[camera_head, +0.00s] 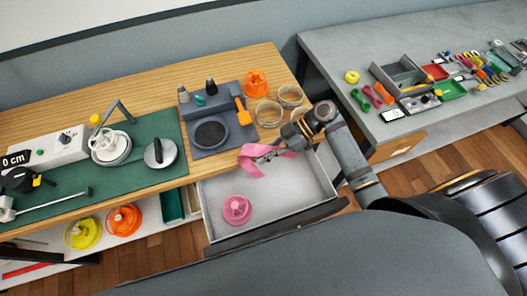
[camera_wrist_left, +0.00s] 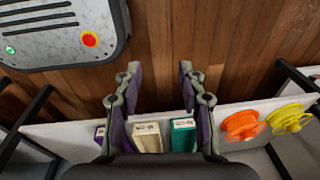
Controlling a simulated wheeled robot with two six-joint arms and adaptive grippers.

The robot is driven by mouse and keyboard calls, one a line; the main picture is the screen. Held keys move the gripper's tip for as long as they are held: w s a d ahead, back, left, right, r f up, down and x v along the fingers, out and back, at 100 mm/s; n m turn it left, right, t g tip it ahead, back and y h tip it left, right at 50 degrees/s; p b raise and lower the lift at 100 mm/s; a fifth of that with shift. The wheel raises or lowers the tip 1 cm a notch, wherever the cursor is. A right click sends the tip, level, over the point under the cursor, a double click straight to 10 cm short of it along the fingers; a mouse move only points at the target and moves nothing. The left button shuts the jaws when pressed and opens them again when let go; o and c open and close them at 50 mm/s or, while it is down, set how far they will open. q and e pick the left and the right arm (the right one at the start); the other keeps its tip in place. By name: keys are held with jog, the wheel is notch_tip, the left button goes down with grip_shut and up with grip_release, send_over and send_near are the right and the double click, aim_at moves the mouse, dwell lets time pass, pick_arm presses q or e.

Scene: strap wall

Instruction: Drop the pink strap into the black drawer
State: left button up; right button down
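The pink strap (camera_head: 252,163) hangs in a loose curl at my right gripper (camera_head: 268,155), over the back part of the open drawer (camera_head: 290,195). The gripper's fingers appear shut on the strap, partly covered by it. The drawer has a dark front and a pale grey inside. A pink spool (camera_head: 236,210) lies in its left half. My left gripper (camera_wrist_left: 160,72) is open and empty in the left wrist view, above the wooden floor and a low white shelf. It does not show in the head view.
Above the drawer, the wooden bench (camera_head: 155,92) carries a grey tray (camera_head: 212,133), an orange spool (camera_head: 256,83) and tape rolls (camera_head: 269,113). A low shelf at left holds a yellow spool (camera_head: 83,233) and an orange one (camera_head: 124,220). A grey table (camera_head: 340,50) stands at right.

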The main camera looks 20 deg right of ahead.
jog(key=f+b, duration=0.2)
jog(key=f, duration=0.1)
jog(key=f+b, duration=0.1)
jog(key=f, duration=0.1)
jog(key=shift+w+f, duration=0.2)
jog(key=shift+w, duration=0.1)
jog(key=c, duration=2.1)
grip_release()
pick_arm(q)
notch_tip(320, 180, down, 4)
jog(key=shift+r, duration=0.1)
pick_arm(e)
jog(key=o, duration=0.6)
pick_arm(q)
jog(key=shift+d, duration=0.1)
pick_arm(e)
jog(key=o, duration=0.6)
jog(key=shift+c, duration=0.2)
jog(key=shift+o, duration=0.4)
pick_arm(q)
jog(key=shift+w, duration=0.1)
pick_arm(e)
jog(key=o, duration=0.7)
jog(key=shift+c, duration=0.2)
